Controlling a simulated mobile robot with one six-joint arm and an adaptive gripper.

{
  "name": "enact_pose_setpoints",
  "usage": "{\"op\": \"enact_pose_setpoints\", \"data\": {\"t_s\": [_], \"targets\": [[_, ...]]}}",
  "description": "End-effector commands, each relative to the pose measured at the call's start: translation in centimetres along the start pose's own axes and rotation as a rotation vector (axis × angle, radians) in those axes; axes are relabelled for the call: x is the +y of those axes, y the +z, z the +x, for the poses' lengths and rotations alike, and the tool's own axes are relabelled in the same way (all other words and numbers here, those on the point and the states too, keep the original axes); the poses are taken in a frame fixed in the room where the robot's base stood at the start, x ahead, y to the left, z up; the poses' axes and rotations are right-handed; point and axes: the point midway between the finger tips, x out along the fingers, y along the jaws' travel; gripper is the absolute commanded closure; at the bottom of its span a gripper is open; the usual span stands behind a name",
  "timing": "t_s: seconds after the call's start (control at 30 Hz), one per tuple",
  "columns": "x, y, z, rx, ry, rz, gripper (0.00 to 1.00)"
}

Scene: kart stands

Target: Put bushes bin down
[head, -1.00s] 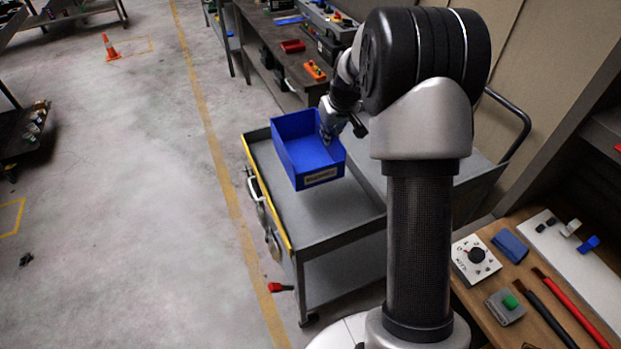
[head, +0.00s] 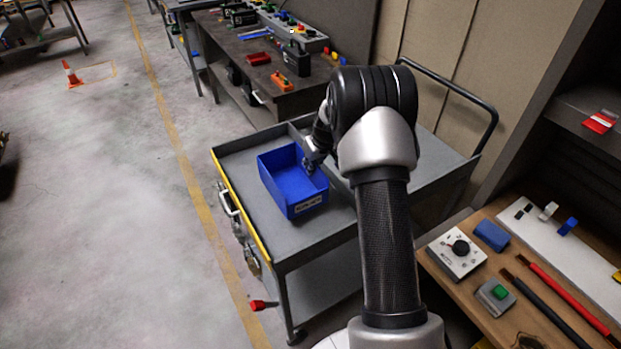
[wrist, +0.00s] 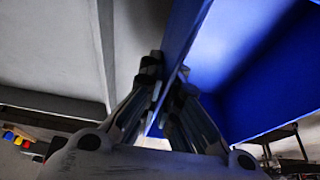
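The bushes bin is an open blue box (head: 306,206) with a white label on its near face. It is over the left part of the grey cart top (head: 325,230), upright; I cannot tell whether its base touches the surface. My gripper (head: 309,166) is at the bin's right side wall. In the wrist view the fingers (wrist: 166,98) sit on both sides of the blue bin wall (wrist: 240,80), pinching it.
A grey divider splits the cart top, and a push handle (head: 455,88) rises at its far right. A workbench (head: 285,100) with parts stands behind. A wooden bench (head: 445,268) with a dial box (head: 457,254) is at the right. Cart top in front of the bin is clear.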

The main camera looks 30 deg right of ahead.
Motion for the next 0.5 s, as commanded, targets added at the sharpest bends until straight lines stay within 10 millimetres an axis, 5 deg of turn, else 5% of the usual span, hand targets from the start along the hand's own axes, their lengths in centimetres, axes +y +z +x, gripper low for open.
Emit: {"op": "enact_pose_setpoints", "data": {"t_s": [0.33, 0.5], "targets": [[0.1, 1.6, 3.8, -0.001, -0.001, 0.001, 1.0], [0.1, 1.6, 4.1, 0.002, 0.001, -0.001, 1.0]]}}
